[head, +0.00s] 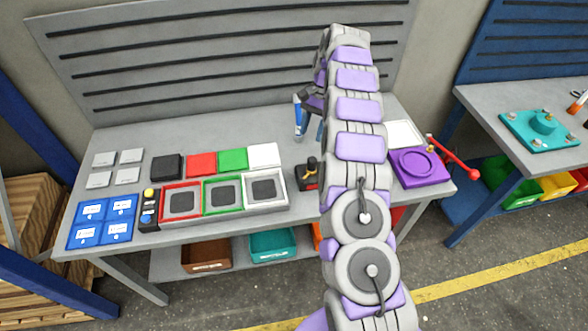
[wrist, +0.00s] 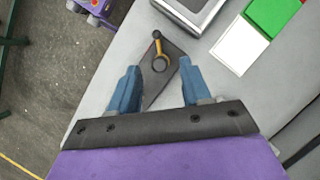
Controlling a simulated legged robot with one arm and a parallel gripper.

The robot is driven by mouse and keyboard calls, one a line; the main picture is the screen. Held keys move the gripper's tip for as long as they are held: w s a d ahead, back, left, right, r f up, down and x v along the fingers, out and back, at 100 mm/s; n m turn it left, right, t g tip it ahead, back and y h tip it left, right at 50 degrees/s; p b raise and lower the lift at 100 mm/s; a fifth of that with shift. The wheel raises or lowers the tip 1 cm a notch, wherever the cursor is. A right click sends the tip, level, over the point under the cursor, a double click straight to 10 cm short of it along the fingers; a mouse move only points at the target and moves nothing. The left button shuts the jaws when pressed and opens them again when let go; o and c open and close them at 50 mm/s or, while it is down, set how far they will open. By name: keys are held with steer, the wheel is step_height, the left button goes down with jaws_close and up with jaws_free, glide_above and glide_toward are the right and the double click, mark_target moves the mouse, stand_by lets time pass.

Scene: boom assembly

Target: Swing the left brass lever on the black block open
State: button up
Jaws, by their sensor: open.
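The black block (head: 306,178) sits on the grey workbench just right of the white-framed tray. It also shows in the wrist view (wrist: 152,88), turned at an angle between my fingers. A brass lever (wrist: 157,46) with a round brass ring at its base lies on top of it; its far end reaches a dark knob at the block's upper corner. Only one brass lever can be made out; my arm hides part of the block in the head view. My gripper (head: 309,138) is open with blue fingers, above the bench and apart from the lever. The fingertips (wrist: 158,63) flank the block in the wrist view.
Red, green and white framed trays (head: 222,195) stand left of the block, with coloured square plates behind. A purple plate (head: 420,167) and a red rod lie to the right, beyond my arm. A slatted back panel (head: 220,55) rises behind the bench.

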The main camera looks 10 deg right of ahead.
steer(key=b, duration=0.2)
glide_toward(302, 179)
steer(key=shift+s+a+f, duration=0.2)
steer(key=shift+a+f, duration=0.15)
steer(key=shift+f, duration=0.2)
steer(key=shift+s+a+f, duration=0.15)
steer(key=shift+a+f, duration=0.25)
steer(key=shift+f, duration=0.2)
steer(key=f, duration=0.2)
steer(key=s+f+b, duration=0.1)
steer(key=f, duration=0.2)
steer(key=shift+s+f, duration=0.15)
steer(key=shift+s, duration=0.05)
steer(key=shift+f, duration=0.15)
steer(key=shift+s+a+f, duration=0.1)
steer(key=shift+a, duration=0.5)
steer(key=shift+d, duration=0.4)
steer(key=c, duration=0.7)
jaws_close()
steer(key=shift+a, duration=0.15)
